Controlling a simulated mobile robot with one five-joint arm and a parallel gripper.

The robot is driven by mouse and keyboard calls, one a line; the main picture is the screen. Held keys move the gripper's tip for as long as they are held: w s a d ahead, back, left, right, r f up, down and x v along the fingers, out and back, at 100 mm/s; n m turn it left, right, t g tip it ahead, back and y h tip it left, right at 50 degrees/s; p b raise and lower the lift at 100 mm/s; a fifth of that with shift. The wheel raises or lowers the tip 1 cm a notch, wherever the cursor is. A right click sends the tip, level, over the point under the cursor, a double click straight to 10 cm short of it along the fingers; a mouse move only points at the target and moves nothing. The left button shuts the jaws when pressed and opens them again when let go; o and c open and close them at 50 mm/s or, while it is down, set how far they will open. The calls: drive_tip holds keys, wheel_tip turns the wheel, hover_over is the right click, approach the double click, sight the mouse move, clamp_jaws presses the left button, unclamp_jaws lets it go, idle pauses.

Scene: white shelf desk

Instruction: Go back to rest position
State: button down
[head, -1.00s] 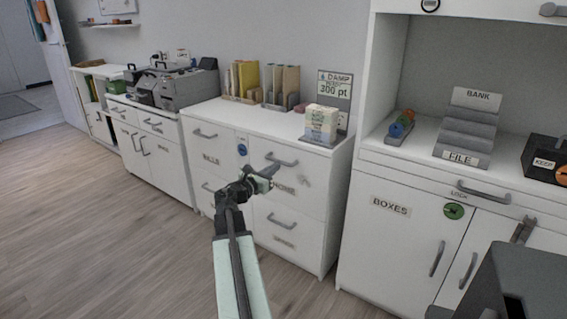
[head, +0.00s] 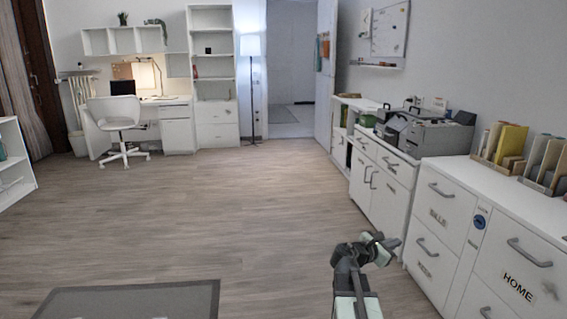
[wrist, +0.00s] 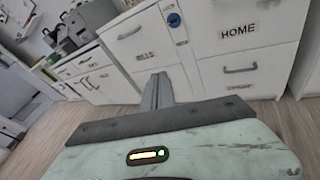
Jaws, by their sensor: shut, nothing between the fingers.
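My gripper (head: 384,246) shows in the lower right of the head view, out in front of the white drawer cabinet (head: 449,240). It is shut and empty. The wrist view shows its closed fingers (wrist: 157,92) pointing toward the drawer cabinet (wrist: 215,50), with nothing between them. The fingers look apart from the drawer fronts. All the drawers that I can see look closed.
A dark mat (head: 130,302) lies bottom left. The middle floor is clear.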

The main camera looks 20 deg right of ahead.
drive_tip(key=w+a+f+m+y, duration=0.2)
drive_tip(key=a+f+m+y, duration=0.3)
drive_tip(key=a, duration=0.9)
drive_tip(key=w+a+f+m+y, duration=0.1)
drive_tip(key=a+f+y, duration=0.2)
drive_tip(key=a+f, duration=0.7)
drive_tip(key=s+a+f+m+g+y, duration=0.15)
drive_tip(key=s+a+m+y, duration=0.3)
drive_tip(key=a, duration=0.55)
drive_tip(key=s+a+f+m+g+y, duration=0.15)
drive_tip(key=s+a+m+y, duration=0.35)
drive_tip(key=a, duration=0.6)
wheel_tip(320, 180, up, 38)
drive_tip(key=w+m+h+p, duration=0.1)
drive_tip(key=m+h+p, duration=0.1)
drive_tip(key=p, duration=3.7)
drive_tip(key=shift+r+m+g, duration=0.15)
drive_tip(key=shift+m+g, duration=0.15)
drive_tip(key=shift+m, duration=0.05)
